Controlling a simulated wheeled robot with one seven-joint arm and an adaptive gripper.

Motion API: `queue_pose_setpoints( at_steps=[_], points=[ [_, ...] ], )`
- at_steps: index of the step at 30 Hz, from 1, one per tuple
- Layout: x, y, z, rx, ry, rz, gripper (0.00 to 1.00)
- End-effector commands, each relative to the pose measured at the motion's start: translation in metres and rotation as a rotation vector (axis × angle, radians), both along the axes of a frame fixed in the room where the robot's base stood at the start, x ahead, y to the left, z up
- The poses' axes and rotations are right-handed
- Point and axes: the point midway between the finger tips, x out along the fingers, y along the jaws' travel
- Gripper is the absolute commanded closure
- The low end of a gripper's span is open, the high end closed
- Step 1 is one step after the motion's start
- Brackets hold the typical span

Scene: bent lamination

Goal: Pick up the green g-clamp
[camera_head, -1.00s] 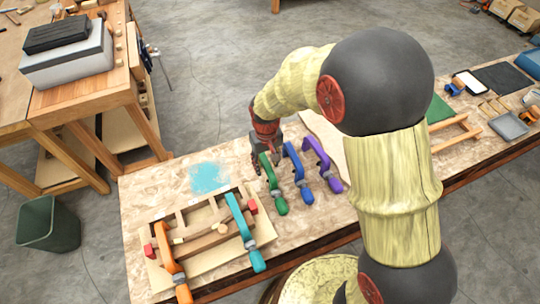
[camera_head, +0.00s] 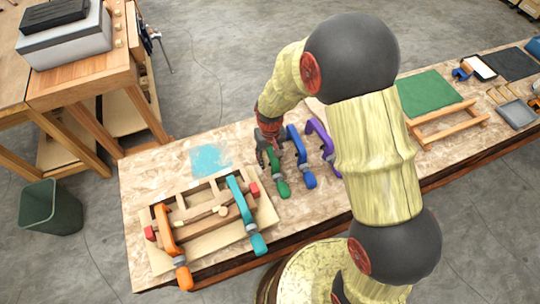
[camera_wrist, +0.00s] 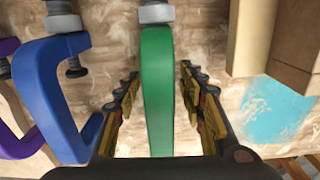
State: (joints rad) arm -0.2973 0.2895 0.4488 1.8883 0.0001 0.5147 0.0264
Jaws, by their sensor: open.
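The green g-clamp (camera_head: 277,176) lies on the wooden workbench, leftmost of three loose clamps in the head view. In the wrist view, the green g-clamp (camera_wrist: 157,90) runs down the middle of the picture. My gripper (camera_head: 268,156) is at the far end of this clamp. In the wrist view my gripper (camera_wrist: 158,85) is open, with one finger on each side of the green bar and a visible gap on both sides. The lower end of the bar is hidden behind my gripper's body.
A blue clamp (camera_head: 300,160) lies close to the right of the green one, with a purple clamp (camera_head: 322,142) beyond it. A wooden frame with an orange clamp (camera_head: 166,232) and a teal clamp (camera_head: 242,210) is at the left. A blue paint patch (camera_head: 210,159) marks the bench.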

Motion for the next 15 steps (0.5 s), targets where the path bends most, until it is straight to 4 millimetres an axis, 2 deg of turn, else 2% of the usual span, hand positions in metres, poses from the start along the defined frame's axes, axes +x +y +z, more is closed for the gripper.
queue_pose_setpoints(
  at_steps=[2, 15],
  points=[
    [0.0001, 0.0, 0.0006, 0.0, 0.0, 0.0, 0.6],
    [-0.0001, -0.0001, 0.0006, 0.0, 0.0, 0.0, 0.85]
  ],
)
